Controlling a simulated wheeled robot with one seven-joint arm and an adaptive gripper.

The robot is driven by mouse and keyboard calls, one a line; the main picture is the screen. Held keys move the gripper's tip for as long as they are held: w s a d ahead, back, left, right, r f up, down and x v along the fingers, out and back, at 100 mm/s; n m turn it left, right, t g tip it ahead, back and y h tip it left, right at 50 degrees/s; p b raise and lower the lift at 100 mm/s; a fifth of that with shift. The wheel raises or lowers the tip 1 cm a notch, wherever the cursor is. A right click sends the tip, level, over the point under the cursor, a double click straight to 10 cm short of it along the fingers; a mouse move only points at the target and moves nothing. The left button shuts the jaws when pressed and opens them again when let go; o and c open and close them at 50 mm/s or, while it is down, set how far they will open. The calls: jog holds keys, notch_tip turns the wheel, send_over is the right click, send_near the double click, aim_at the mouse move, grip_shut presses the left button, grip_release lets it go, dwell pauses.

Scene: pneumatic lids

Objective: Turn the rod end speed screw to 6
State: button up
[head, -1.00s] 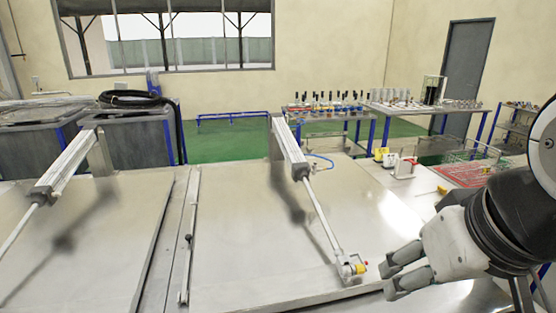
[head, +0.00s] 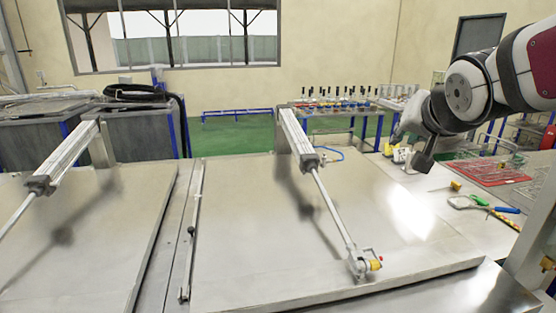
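A pneumatic cylinder (head: 295,137) reaches over the right metal lid (head: 250,240), and its rod (head: 330,208) runs down to a bracket (head: 359,263) with a yellow and red part near the lid's front edge. The rod end cap (head: 309,162) is dark grey; a speed screw and its setting are too small to make out. A second cylinder (head: 68,157) stands over the left lid. My gripper (head: 410,140) is at the upper right, beyond the lid's right edge and clear of both cylinders. Its fingers are small and partly hidden, so their opening is unclear.
On the bench right of the lid lie a green-handled tool (head: 478,200), a blue-handled tool (head: 506,210), a small yellow piece (head: 455,186) and a red tray (head: 492,172). A post (head: 538,240) stands at the far right. The lid's middle is clear.

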jog(key=w+d+f+m+t+y+b, duration=0.1)
jog(key=w+d+f+t+y+b, duration=0.2)
jog(key=w, duration=1)
jog(key=w+d+f+m+t+y+b, duration=0.1)
jog(key=w+d+f+m+t+b, duration=0.2)
jog(key=w, duration=0.9)
jog(key=n+g+y+b, duration=0.25)
jog(key=y+b, duration=0.25)
jog(key=y, duration=0.7)
send_near(325, 154)
jog(key=x, duration=0.9)
jog(key=shift+w+d+f, duration=0.15)
jog(key=shift+w, duration=0.05)
jog(key=shift+m+g, duration=0.25)
grip_shut()
